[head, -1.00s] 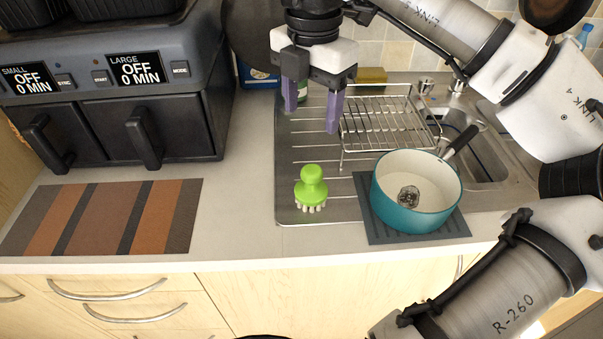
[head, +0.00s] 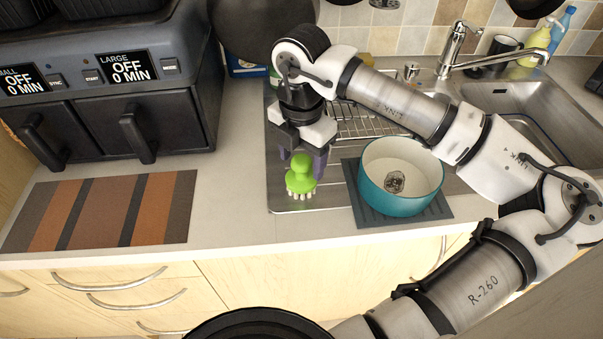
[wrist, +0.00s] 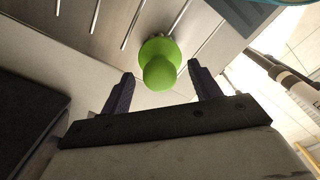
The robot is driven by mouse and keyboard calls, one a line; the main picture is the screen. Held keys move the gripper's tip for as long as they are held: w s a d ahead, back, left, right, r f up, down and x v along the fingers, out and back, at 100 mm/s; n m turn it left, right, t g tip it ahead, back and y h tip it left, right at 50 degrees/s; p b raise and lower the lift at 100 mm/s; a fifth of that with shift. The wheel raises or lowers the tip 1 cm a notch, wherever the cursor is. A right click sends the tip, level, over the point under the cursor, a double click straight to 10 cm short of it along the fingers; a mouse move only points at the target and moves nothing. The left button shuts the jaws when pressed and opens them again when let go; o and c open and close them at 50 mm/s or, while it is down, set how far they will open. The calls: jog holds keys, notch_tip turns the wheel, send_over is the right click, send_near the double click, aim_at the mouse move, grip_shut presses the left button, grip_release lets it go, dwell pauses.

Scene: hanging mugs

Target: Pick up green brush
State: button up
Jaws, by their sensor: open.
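The green brush (head: 300,176) has a round knob on top and pale bristles below. It stands upright on the metal draining board (head: 284,206), near its front left corner. My gripper (head: 304,160) is just behind and above it in the head view, fingers pointing down.
A teal pot (head: 400,200) stands on a dark grey mat (head: 350,190) just right of the brush. A wire rack (head: 360,118) is behind. A black air fryer (head: 165,115) stands at left. Bare counter (head: 228,190) lies between the striped mat (head: 100,212) and the draining board.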

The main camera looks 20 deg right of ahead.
jog(key=shift+f, duration=0.4)
jog(key=shift+c, duration=0.2)
grip_shut()
jog(key=shift+r, duration=0.2)
notch_tip(320, 180, up, 20)
jog(key=p, duration=0.6)
jog(key=shift+f, duration=0.15)
jog(key=c, duration=0.6)
grip_release()
jog(key=shift+c, duration=1.6)
jog(key=shift+f, duration=0.1)
